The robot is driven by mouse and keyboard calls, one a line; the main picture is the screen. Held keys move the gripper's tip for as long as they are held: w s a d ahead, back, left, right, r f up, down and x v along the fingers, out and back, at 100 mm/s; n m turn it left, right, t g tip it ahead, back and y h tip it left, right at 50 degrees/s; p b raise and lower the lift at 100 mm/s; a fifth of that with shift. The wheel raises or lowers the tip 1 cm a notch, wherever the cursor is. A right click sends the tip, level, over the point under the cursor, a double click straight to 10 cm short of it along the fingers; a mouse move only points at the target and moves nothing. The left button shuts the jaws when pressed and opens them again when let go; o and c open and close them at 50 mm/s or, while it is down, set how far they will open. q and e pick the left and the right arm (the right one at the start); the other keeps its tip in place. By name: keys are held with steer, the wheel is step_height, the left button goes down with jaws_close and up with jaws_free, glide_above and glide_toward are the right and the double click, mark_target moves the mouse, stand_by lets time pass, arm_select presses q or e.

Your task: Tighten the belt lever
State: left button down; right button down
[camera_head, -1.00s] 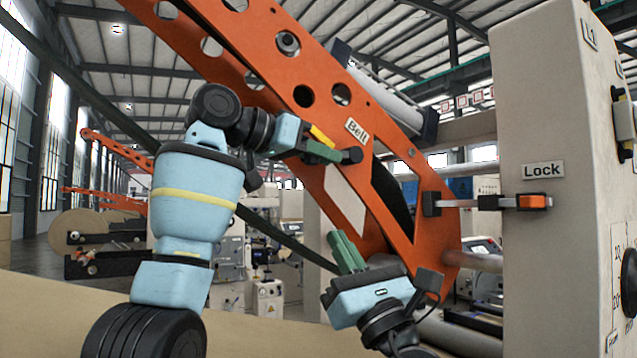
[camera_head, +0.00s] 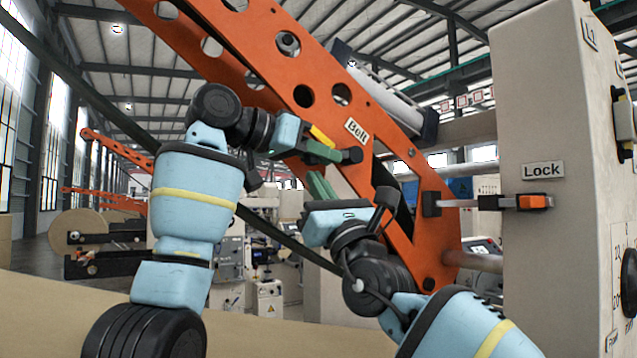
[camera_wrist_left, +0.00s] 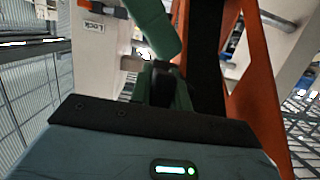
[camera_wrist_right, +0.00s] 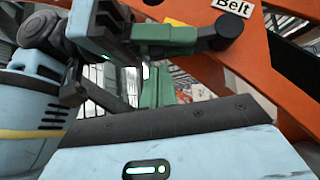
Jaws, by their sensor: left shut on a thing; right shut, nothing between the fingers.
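The belt lever (camera_head: 352,156) is a black knob-ended handle on the orange arm, just below the "Bell"-like label in the head view. It also shows in the right wrist view (camera_wrist_right: 222,36), under a plate reading "Belt". My left gripper (camera_head: 325,153) is shut on the lever, its green fingers beside the black knob; in the left wrist view its fingers (camera_wrist_left: 165,80) close around a dark part. A yellow piece (camera_head: 321,136) sits just above these fingers. My right gripper (camera_head: 320,186) is shut and empty, below the left gripper and apart from the lever; its green fingers show in the right wrist view (camera_wrist_right: 158,88).
The large orange arm (camera_head: 395,200) slants down across the middle. A beige cabinet (camera_head: 555,110) with a "Lock" plate and an orange-ended latch (camera_head: 532,202) stands at the right. A dark belt (camera_head: 300,248) runs diagonally behind my arms. A brown paper surface (camera_head: 50,305) fills the lower left.

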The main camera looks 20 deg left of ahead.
arm_select(q)
steer(key=shift+r, duration=0.1)
arm_select(e)
steer(key=shift+r, duration=0.3)
arm_select(q)
steer(key=shift+d, duration=0.1)
arm_select(e)
steer(key=shift+s+r, duration=0.25)
steer(key=shift+r, duration=0.7)
arm_select(q)
steer(key=c, duration=1.3)
jaws_free()
arm_select(e)
steer(key=shift+a, duration=0.1)
steer(key=shift+f, duration=0.15)
steer(key=shift+w+f, duration=0.1)
